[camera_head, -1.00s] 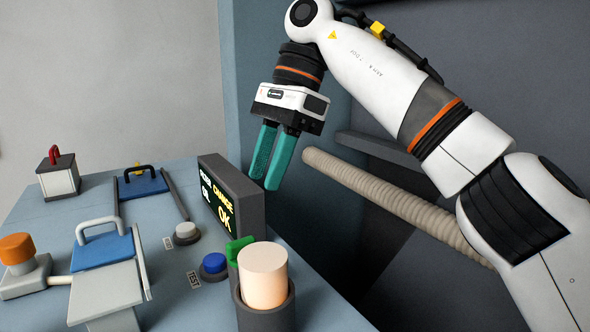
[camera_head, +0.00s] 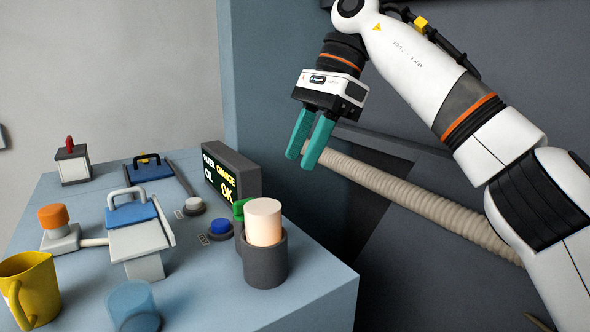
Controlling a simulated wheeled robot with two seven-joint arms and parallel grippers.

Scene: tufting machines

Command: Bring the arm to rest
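My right gripper (camera_head: 311,139) hangs from the white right arm (camera_head: 420,62) in the camera_head view. My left gripper is not in view.
The blue table (camera_head: 310,290) holds a display reading "OK" (camera_head: 232,174), a dark cup with a cream cylinder (camera_head: 264,224), a blue button (camera_head: 220,227), a blue-handled device (camera_head: 138,232), an orange knob (camera_head: 53,216) and a yellow jug (camera_head: 30,285). The table's right front is clear.

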